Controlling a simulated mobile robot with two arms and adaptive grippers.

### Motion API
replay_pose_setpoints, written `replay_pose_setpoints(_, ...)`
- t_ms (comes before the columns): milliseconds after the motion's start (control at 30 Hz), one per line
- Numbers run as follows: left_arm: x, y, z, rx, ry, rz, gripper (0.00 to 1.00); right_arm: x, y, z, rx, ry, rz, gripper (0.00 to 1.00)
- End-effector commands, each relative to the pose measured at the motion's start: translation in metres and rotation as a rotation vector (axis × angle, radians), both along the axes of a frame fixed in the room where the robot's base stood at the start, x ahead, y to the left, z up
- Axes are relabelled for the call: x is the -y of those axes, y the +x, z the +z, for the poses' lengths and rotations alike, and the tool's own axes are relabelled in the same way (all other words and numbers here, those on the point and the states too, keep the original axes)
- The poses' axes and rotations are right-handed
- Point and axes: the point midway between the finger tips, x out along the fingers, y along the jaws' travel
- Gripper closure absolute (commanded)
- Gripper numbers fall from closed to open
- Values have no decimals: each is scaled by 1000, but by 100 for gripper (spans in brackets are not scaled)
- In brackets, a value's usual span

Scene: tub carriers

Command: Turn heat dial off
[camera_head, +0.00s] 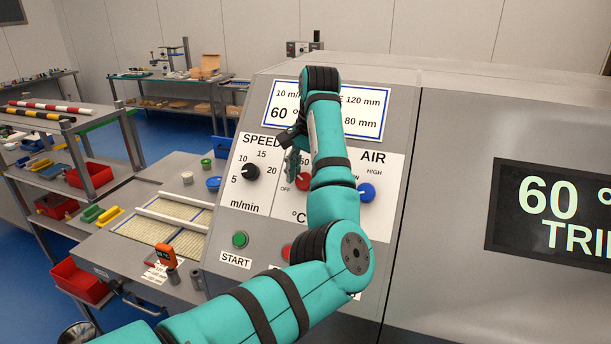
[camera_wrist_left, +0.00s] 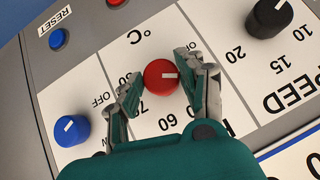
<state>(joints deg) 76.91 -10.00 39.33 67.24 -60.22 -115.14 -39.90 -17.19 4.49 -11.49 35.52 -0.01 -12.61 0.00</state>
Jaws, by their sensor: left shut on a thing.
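The red heat dial (camera_head: 303,182) sits on the white °C panel of the grey machine, between the SPEED and AIR dials. In the left wrist view the dial (camera_wrist_left: 160,77) lies between my left gripper's fingertips (camera_wrist_left: 160,73), which are shut on it. In the head view my left gripper (camera_head: 293,160) is at the panel, and my teal arm hides part of the heat scale. My right gripper is not in view.
The black SPEED dial (camera_head: 250,172) is left of the heat dial and the blue AIR dial (camera_head: 366,192) right. A green START button (camera_head: 240,239) and a red button (camera_head: 287,252) are below. A display (camera_head: 560,212) reads 60 °. A blue RESET button (camera_wrist_left: 57,38) is also near.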

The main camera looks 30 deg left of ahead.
Motion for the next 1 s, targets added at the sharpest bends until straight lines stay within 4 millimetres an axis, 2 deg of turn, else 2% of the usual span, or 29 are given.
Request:
replay_pose_setpoints(600,-5,-3,-4,90,-423,385,93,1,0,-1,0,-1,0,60)
replay_pose_setpoints(1000,-7,-4,-6,129,-601,552,93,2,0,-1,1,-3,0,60)
